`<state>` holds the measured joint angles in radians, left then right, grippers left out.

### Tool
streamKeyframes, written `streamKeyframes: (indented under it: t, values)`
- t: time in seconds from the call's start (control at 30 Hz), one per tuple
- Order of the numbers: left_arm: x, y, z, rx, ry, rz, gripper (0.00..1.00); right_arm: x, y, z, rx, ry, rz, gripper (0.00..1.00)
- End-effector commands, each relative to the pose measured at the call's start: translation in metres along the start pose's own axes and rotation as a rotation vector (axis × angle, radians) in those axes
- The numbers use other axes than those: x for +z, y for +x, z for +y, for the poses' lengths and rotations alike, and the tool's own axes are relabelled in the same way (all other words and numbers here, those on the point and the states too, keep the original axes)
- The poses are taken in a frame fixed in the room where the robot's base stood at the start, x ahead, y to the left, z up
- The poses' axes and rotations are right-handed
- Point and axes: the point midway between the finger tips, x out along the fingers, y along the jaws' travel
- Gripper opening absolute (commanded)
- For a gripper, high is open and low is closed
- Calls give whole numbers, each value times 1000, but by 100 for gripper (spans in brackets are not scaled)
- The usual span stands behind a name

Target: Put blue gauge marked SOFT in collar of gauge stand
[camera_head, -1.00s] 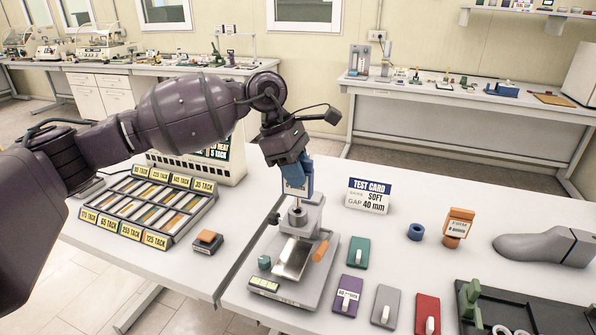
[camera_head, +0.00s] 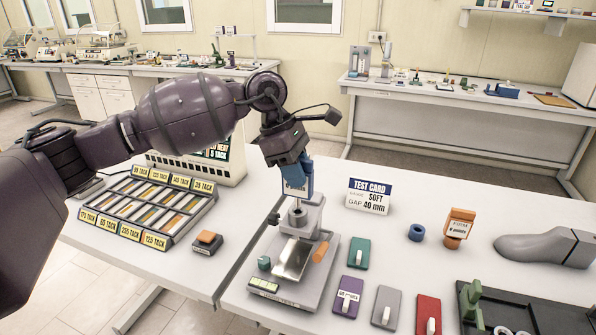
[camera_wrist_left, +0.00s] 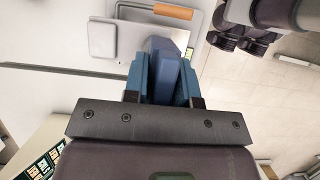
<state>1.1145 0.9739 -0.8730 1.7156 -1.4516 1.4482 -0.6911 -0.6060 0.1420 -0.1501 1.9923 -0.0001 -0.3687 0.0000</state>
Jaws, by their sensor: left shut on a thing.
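My left gripper (camera_head: 297,172) is shut on the blue gauge (camera_head: 296,188), which it holds upright directly over the gauge stand (camera_head: 307,212). In the left wrist view the blue gauge (camera_wrist_left: 165,72) sits between the two fingers. The gauge's lower end is at the top of the stand, where the collar is; I cannot tell how far it is inside. The writing on the gauge is too small to read. The stand has a grey base, a bright metal plate (camera_head: 293,259) and an orange handle (camera_head: 321,250).
A test card (camera_head: 369,196) reading SOFT and 40 mm stands right of the stand. Several coloured blocks sit in front. A rack of strips (camera_head: 150,208) is at left.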

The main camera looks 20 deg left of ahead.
Motion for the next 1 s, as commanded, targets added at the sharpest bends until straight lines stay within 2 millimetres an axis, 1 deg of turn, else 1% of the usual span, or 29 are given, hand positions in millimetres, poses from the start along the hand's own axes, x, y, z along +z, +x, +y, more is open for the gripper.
streamKeyframes:
  t: [0.1, 0.27, 0.77, 1.0]
  values:
    - [-1, 3, 0, 0, 0, 0, 0, 6, 0, 0, 1, 0, -9, 43]
    - [-2, 6, 0, 0, 0, 0, 0, 10, 1, 0, 0, 0, -13, 43]
    - [-6, 15, 0, 0, 0, 0, 0, 6, 10, -2, -3, -2, 3, 43]
    - [-8, 20, 0, 0, -1, 0, 0, 10, 10, -2, -3, -2, 1, 43]
